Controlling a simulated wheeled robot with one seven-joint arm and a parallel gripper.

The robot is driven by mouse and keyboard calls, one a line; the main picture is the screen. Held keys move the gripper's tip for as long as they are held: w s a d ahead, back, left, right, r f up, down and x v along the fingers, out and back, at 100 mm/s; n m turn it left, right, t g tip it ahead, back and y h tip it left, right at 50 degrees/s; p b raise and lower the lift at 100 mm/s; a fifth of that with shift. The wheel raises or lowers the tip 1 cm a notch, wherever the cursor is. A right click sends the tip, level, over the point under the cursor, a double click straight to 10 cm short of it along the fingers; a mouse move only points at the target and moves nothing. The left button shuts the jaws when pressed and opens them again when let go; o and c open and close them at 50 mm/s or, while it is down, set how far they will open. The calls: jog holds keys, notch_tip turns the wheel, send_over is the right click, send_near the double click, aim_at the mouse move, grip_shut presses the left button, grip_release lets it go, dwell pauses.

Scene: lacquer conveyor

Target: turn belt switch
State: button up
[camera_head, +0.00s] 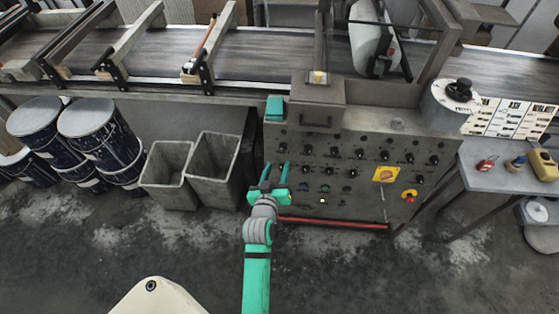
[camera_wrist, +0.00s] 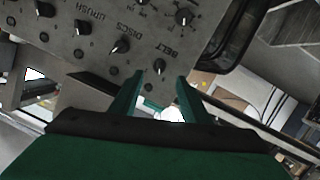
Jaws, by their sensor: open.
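The grey control panel (camera_head: 335,160) stands in front of the conveyor and carries several black rotary knobs. In the wrist view, the belt switch (camera_wrist: 160,66) is a dark knob beside the printed word BELT, on the panel near its edge. My gripper (camera_head: 275,168) is at the panel's left side in the head view, with its green fingers apart and nothing between them. In the wrist view my gripper (camera_wrist: 158,78) points at the panel, with the belt switch just beyond and between the fingertips. Contact cannot be told. Panel labels are too small to read in the head view.
More knobs sit close by, including the one marked DISCS (camera_wrist: 121,45). Two grey bins (camera_head: 212,168) and blue drums (camera_head: 100,140) stand left of the panel. A side table (camera_head: 500,180) with small items is at the right. A red bar (camera_head: 335,223) runs along the panel's foot.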

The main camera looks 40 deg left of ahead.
jog(key=shift+v, duration=0.95)
jog(key=s+d+f+m+t+h, duration=0.1)
jog(key=s+d+m+h, duration=0.15)
jog(key=s+d, duration=0.6)
jog(key=s+d+f+m+h, duration=0.1)
jog(key=s+d+f+m, duration=0.15)
jog(key=s+d, duration=0.6)
jog(key=s+d+r+m+h, duration=0.1)
jog(key=s+d+r+m, duration=0.1)
jog(key=s+d+r, duration=0.2)
jog(key=s+d+r+m+t+h, duration=0.1)
jog(key=s+d+r+m+h, duration=0.1)
jog(key=s+d+r, duration=0.2)
jog(key=s+d, duration=0.3)
jog(key=d, duration=0.4)
jog(key=shift+d+r, duration=0.3)
dwell(1.0)
